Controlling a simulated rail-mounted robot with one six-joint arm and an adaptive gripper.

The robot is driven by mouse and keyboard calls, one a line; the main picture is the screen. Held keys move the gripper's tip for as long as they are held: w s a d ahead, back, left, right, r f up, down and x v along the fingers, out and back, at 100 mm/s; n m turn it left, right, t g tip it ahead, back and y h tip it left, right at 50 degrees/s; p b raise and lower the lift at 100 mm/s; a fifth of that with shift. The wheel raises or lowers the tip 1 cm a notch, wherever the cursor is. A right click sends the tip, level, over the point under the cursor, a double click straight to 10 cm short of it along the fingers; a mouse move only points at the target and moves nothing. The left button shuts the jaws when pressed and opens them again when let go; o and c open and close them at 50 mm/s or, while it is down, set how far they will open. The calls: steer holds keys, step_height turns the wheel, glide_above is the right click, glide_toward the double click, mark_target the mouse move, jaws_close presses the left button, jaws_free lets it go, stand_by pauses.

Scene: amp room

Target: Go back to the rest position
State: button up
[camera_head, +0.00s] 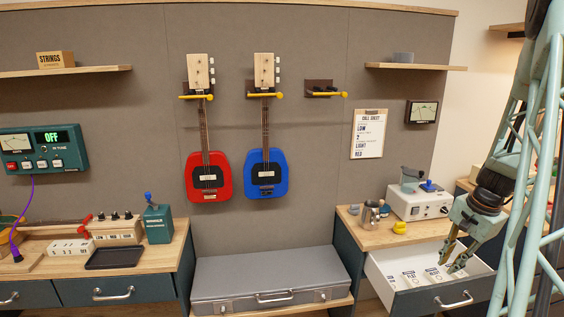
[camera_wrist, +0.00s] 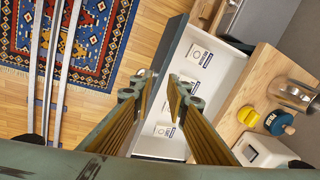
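My gripper (camera_head: 455,257) is over the open white drawer (camera_head: 379,281) at the right. Its two fingers are apart, with nothing seen between them. In the wrist view, the fingers of my gripper (camera_wrist: 158,98) point down into the drawer, with a clear gap between them. Several small white labelled packs (camera_head: 411,277) lie in the drawer; one pack (camera_wrist: 197,56) shows beyond the fingertips in the wrist view. The fingers hide part of the drawer's contents.
A counter (camera_head: 376,236) with a metal mug (camera_head: 371,214), a yellow item (camera_head: 400,227) and a white device (camera_head: 418,203) stands behind the drawer. Red (camera_head: 208,176) and blue (camera_head: 265,173) guitars hang on the wall. A grey case (camera_head: 268,280) lies below them. Open floor (camera_wrist: 113,112) shows left of the drawer.

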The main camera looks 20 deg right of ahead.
steer(key=w+a+r+n, duration=0.1)
steer(key=a+r+n, duration=0.3)
steer(key=a, duration=0.7)
steer(key=w+a+r+n, duration=0.2)
steer(key=a+r, duration=0.5)
steer(key=a, duration=0.3)
steer(key=w+a+r+n, duration=0.1)
steer(key=a+r+n, duration=0.3)
steer(key=a, duration=0.7)
steer(key=s+a+r+n, duration=0.3)
steer(key=s+a, duration=0.2)
steer(key=a, duration=0.4)
steer(key=s+a+r+n, duration=0.3)
steer(key=s+a+r, duration=0.1)
steer(key=a, duration=0.4)
steer(key=s+a+r+n+t, duration=0.1)
steer(key=s+a+r, duration=0.2)
steer(key=s, duration=0.3)
steer(key=s+a+r+n, duration=0.1)
steer(key=s+a+r, duration=0.2)
steer(key=s+a, duration=0.2)
steer(key=shift+s+t, duration=0.4)
steer(key=shift+s, duration=0.15)
steer(key=shift+a+r, duration=0.1)
steer(key=shift+a, duration=0.05)
